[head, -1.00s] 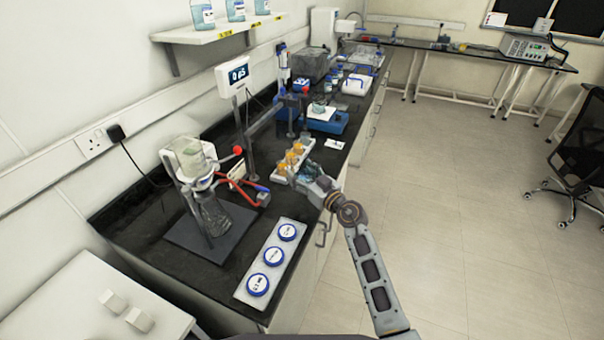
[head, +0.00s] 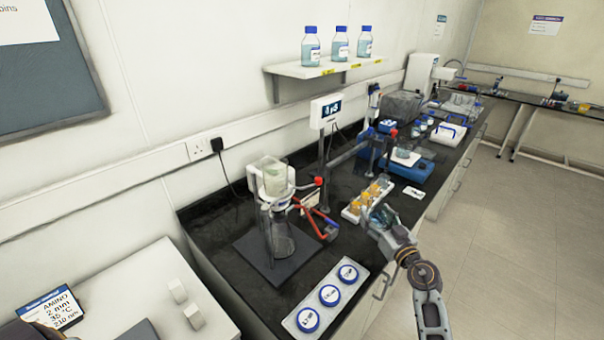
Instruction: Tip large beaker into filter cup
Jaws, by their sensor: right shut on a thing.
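The filter cup (head: 273,177) is a clear, square-looking cup with pale greenish contents. It sits upright on top of a glass flask (head: 282,238) on a dark base plate, left of centre. My right gripper (head: 376,220) is shut on a clear glass vessel (head: 383,212), which looks like the large beaker. The gripper partly hides it, and its tilt and contents are hard to tell. They are at the bench's front edge, beside the amber bottles and well to the right of the filter cup.
A white rack of amber bottles (head: 368,198) is beside the right gripper. A tray of blue-lidded jars (head: 329,295) lies in front of the flask. A stand with red-tipped clamps (head: 326,180) rises between flask and rack. A small beaker (head: 404,153) stands on a blue device behind.

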